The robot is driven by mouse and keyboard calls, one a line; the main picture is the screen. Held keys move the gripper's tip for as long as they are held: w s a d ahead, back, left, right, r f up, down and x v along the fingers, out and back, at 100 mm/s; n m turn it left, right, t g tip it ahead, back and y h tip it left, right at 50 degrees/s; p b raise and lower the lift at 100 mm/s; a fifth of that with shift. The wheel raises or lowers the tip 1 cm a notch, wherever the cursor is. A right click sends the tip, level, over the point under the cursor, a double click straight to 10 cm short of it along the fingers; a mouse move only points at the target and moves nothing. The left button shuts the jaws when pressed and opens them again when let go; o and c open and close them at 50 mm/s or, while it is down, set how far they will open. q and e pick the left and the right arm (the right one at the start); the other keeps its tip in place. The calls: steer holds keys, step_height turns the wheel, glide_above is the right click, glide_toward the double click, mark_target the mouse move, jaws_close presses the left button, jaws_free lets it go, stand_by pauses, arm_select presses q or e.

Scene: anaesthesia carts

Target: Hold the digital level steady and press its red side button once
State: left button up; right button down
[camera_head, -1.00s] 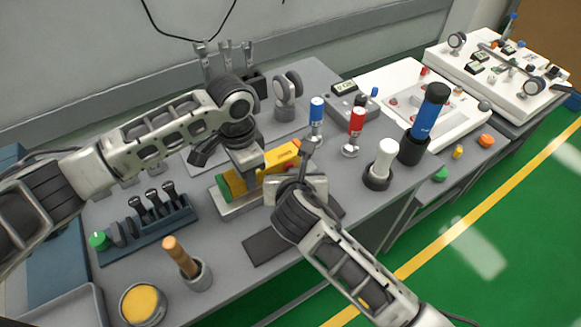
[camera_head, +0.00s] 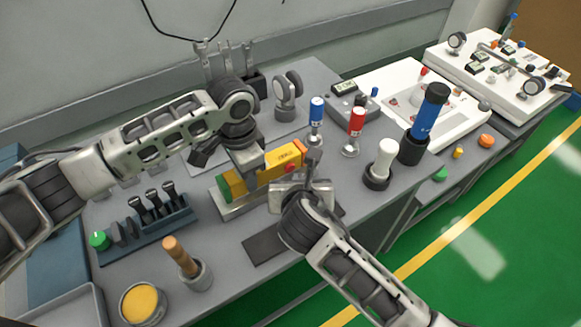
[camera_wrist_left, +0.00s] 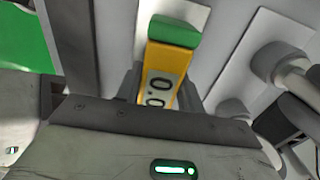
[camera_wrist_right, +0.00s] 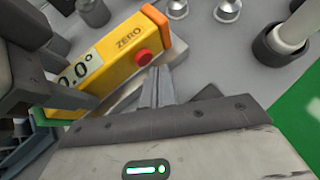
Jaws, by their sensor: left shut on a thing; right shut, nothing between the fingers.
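The digital level is a yellow bar (camera_head: 283,159) with a green end (camera_head: 232,184) and an orange end. In the right wrist view the level (camera_wrist_right: 112,57) shows a 0.0° display, a ZERO label and a round red side button (camera_wrist_right: 143,57). My left gripper (camera_wrist_left: 160,90) is shut across the level's middle and hides part of it. My right gripper (camera_wrist_right: 158,80) is shut and empty, its tips close beside the red button; I cannot tell whether they touch it. In the head view the right gripper (camera_head: 308,172) is at the level's orange end.
A light grey block (camera_head: 232,208) lies under the level. A dark mat (camera_head: 265,248) is in front. A red-topped tool (camera_head: 355,125), a blue-topped tool (camera_head: 316,115) and a white-handled tool (camera_head: 383,162) stand to the right. A wooden-handled tool (camera_head: 178,255) stands front left.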

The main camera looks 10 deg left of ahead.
steer(key=shift+s+d, duration=0.8)
steer(key=shift+s, duration=0.2)
steer(key=shift+s+d, duration=0.8)
steer(key=shift+s, duration=0.15)
arm_select(q)
steer(key=o, duration=1.2)
steer(key=shift+r, duration=0.1)
